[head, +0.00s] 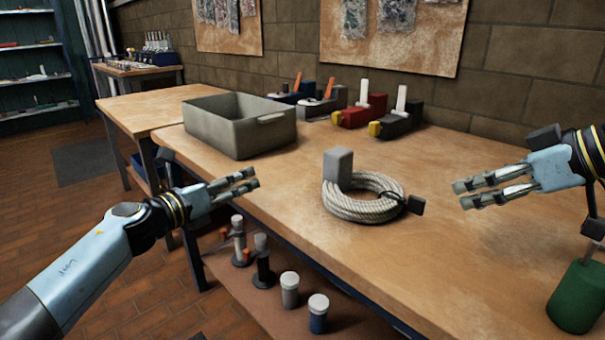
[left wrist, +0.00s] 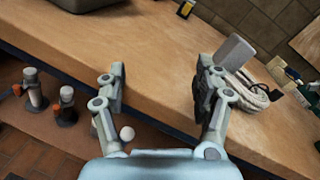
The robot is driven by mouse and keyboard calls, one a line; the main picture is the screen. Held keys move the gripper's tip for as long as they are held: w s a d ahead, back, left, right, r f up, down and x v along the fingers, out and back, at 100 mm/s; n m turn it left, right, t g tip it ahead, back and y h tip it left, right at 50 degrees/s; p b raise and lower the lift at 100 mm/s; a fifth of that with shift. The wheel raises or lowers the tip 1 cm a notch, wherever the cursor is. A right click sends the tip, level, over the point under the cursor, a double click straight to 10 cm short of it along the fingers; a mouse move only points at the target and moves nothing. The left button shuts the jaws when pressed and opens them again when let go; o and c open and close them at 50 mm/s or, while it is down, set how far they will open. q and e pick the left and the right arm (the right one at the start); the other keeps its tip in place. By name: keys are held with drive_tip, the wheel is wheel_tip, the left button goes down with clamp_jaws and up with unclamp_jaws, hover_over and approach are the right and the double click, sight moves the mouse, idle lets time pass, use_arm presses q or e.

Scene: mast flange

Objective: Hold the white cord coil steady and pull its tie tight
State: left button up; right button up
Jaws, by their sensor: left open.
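The white cord coil (head: 362,209) lies flat on the wooden workbench. A grey block (head: 338,168) stands upright at its back left edge. The black tie (head: 415,204) is at the coil's right side, with a dark tab sticking out. My left gripper (head: 252,180) is open and empty, left of the coil and apart from it, near the bench's front edge. In the left wrist view, its spread fingers (left wrist: 160,85) have the coil (left wrist: 256,92) and grey block (left wrist: 234,52) to their right. My right gripper (head: 465,194) is open and empty, right of the tie and apart from it.
A grey bin (head: 240,122) stands at the back left of the bench (head: 290,190). Red and black holders (head: 362,110) line the wall. A green cylinder (head: 577,297) is at the lower right. Several bottles (head: 290,288) stand on a lower shelf. The bench around the coil is clear.

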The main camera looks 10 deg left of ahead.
use_arm(q)
drive_tip(key=d+r+m, duration=0.1)
drive_tip(key=d, duration=0.2)
drive_tip(key=d+r+m+h, duration=0.1)
drive_tip(key=d+r, duration=0.1)
drive_tip(key=d, duration=0.1)
drive_tip(key=d+r+m, duration=0.1)
drive_tip(key=d, duration=0.1)
drive_tip(key=shift+d+r+m, duration=0.15)
drive_tip(key=shift+d+m, duration=0.25)
drive_tip(key=m+h, duration=0.1)
drive_tip(key=m, duration=0.1)
approach(330, 160)
drive_tip(key=shift+r+x, duration=0.2)
drive_tip(key=shift+x, duration=0.8)
drive_tip(key=shift+w+d, duration=0.2)
drive_tip(key=shift+w, duration=0.05)
drive_tip(key=x, duration=1)
drive_tip(key=shift+d+f, duration=0.1)
drive_tip(key=shift+f, duration=0.15)
